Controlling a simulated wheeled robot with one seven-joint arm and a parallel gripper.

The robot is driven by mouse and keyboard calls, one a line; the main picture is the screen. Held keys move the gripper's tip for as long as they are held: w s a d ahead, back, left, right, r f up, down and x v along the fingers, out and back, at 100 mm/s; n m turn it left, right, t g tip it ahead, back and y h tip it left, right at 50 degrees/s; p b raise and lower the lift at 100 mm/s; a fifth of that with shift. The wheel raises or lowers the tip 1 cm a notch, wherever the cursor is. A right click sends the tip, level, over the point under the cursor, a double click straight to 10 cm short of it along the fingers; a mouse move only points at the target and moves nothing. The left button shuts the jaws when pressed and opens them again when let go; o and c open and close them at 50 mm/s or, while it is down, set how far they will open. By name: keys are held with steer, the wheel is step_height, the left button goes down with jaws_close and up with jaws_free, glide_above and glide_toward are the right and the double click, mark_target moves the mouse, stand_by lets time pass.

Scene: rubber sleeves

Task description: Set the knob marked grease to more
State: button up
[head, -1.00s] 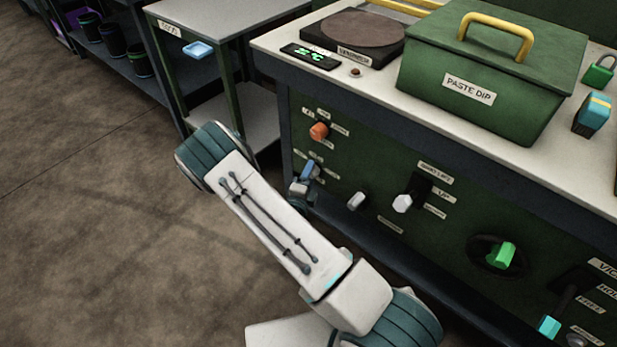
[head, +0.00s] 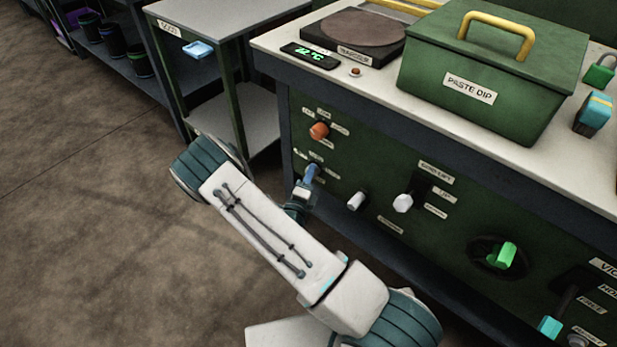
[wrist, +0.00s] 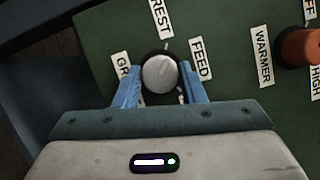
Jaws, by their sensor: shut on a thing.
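In the wrist view a round pale grey knob (wrist: 159,73) on a dark base sits on the green panel. A partly hidden label starting with "GR" (wrist: 122,66) is on its left, "REST" (wrist: 161,18) above and "FEED" (wrist: 201,58) on its right. No label reading "more" can be made out. My gripper (wrist: 160,79) has one blue finger on each side of the knob and is shut on it. In the head view my gripper (head: 311,173) is at the panel's left part, and its fingers hide the knob.
An orange warmer knob (head: 319,131) is just above. A pale knob (head: 356,201), a white lever (head: 403,203) and a green knob (head: 505,255) lie to the right. A green paste dip box (head: 490,80) stands on the bench top. Open floor is at left.

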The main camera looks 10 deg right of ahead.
steer(key=m+g+h+b, duration=0.1)
steer(key=m+g+h, duration=0.1)
steer(key=m, duration=0.7)
steer(key=m+g+h+b, duration=0.1)
steer(key=m+h, duration=0.3)
steer(key=m, duration=0.6)
steer(key=m+g+h+b, duration=0.1)
steer(key=m+g+h, duration=0.3)
steer(key=m, duration=0.5)
steer(key=shift+w+a+f, duration=0.2)
steer(key=shift+w+a, duration=0.05)
steer(key=shift+w, duration=0.05)
steer(key=shift+m, duration=0.5)
steer(key=o, duration=1)
steer(key=shift+d, duration=0.1)
steer(key=shift+a, duration=0.2)
